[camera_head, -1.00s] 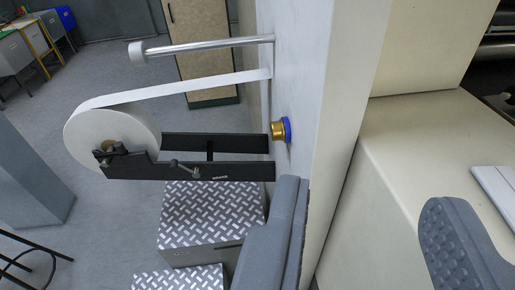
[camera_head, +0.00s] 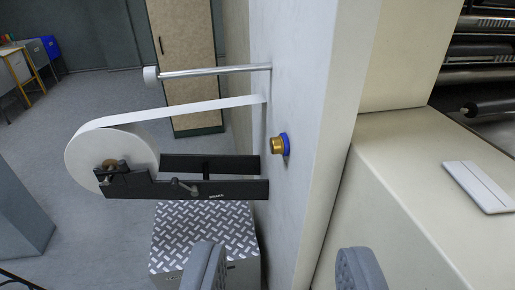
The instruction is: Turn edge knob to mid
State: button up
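The edge knob (camera_head: 278,145) is a small brass-coloured knob with a blue collar, on the side face of the pale machine wall (camera_head: 318,120). Its setting is too small to read. My gripper (camera_head: 282,272) shows at the bottom of the view as two grey padded fingers set wide apart. It is open and empty. It is below and in front of the knob in the picture, not touching it.
A white film roll (camera_head: 110,155) sits on a black bracket (camera_head: 225,189) left of the knob. A metal rod (camera_head: 215,71) sticks out above. A tread-plate step (camera_head: 205,230) stands below. A cream ledge (camera_head: 405,190) with a white panel (camera_head: 478,187) lies to the right.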

aim_at(277, 146)
jog(key=i, duration=0.5)
jog(key=k, duration=1.15)
jog(key=z, duration=0.15)
jog(key=i, duration=1.2)
jog(key=u, duration=0.6)
jog(key=i, duration=0.65)
jog(key=u, duration=0.5)
